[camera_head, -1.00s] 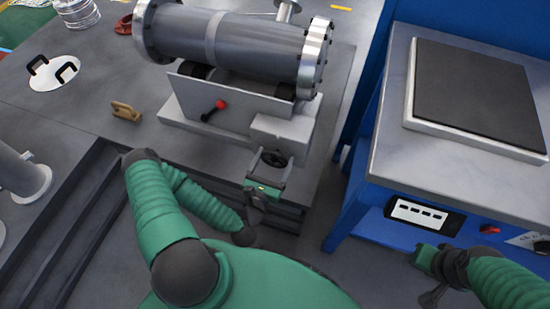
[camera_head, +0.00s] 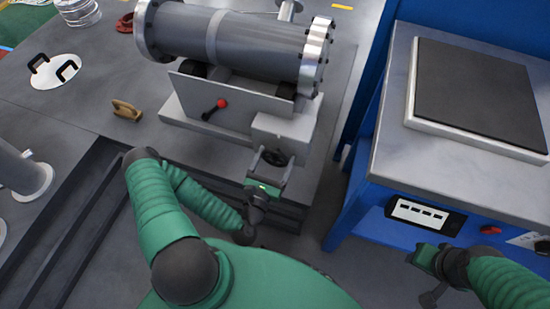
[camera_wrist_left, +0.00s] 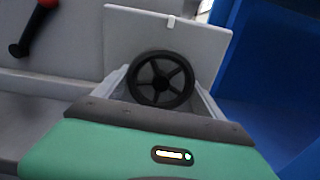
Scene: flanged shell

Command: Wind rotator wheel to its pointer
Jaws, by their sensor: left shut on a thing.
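The rotator wheel (camera_head: 275,157) is a small black spoked handwheel on the front face of a light grey box below the big flanged shell (camera_head: 240,42). In the left wrist view the wheel (camera_wrist_left: 161,78) faces me, with its spokes visible. A small pale tab (camera_wrist_left: 171,22) on the plate above it may be the pointer. My left gripper (camera_head: 272,160) has a finger on either side of the wheel and is shut on its rim. The fingers (camera_wrist_left: 205,100) also show beside the wheel in the wrist view. My right gripper (camera_head: 430,296) hangs low at the right, away from the wheel; its jaws are unclear.
A red-knobbed lever (camera_head: 214,109) is on the grey plate left of the wheel. A blue-framed bench (camera_head: 378,170) with a dark pad stands to the right, across a gap. A wooden-coloured handle (camera_head: 127,111) and a white disc with black handles (camera_head: 56,72) lie left.

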